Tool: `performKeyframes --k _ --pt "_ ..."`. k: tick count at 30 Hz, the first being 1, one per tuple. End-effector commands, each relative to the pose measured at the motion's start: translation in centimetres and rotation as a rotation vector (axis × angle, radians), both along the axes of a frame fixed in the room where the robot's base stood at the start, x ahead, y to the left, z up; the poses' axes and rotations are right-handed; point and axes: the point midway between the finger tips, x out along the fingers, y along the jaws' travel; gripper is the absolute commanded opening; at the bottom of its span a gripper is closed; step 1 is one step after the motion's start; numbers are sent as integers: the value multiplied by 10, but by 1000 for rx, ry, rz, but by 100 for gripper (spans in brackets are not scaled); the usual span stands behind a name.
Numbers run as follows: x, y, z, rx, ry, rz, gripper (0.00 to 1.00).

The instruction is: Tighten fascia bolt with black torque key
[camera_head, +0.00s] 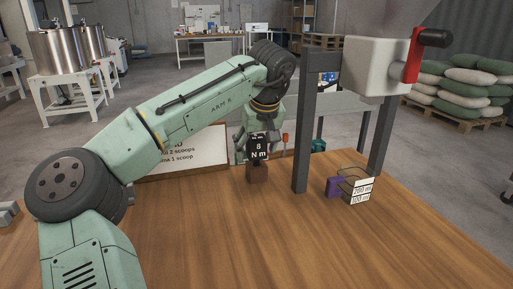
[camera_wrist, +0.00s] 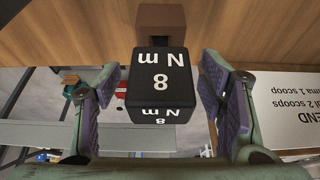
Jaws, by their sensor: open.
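The black torque key (camera_head: 259,147), marked "8 N m", stands on a small brown block (camera_head: 257,173) on the wooden table. In the wrist view the key (camera_wrist: 161,75) appears upside down, with the brown block (camera_wrist: 160,20) beyond it. My gripper (camera_wrist: 162,98) is open, with one purple-padded finger on each side of the key. Gaps show between the pads and the key, so it is not gripped. I cannot make out the fascia bolt in either view.
A white hopper unit with a red lever (camera_head: 413,55) stands on dark posts (camera_head: 303,120) right of my gripper. A purple object (camera_head: 333,187) and a clear labelled container (camera_head: 361,190) stand at right. A white sign (camera_head: 185,155) stands behind my arm. The front tabletop (camera_head: 240,240) is clear.

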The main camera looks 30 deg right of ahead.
Motion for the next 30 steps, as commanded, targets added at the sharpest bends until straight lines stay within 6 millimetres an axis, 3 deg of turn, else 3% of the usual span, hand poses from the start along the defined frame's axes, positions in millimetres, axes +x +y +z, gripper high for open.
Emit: performKeyframes --k 5,30 --pt "0 0 0 0 0 0 62" --pt "0 0 0 0 0 0 6"
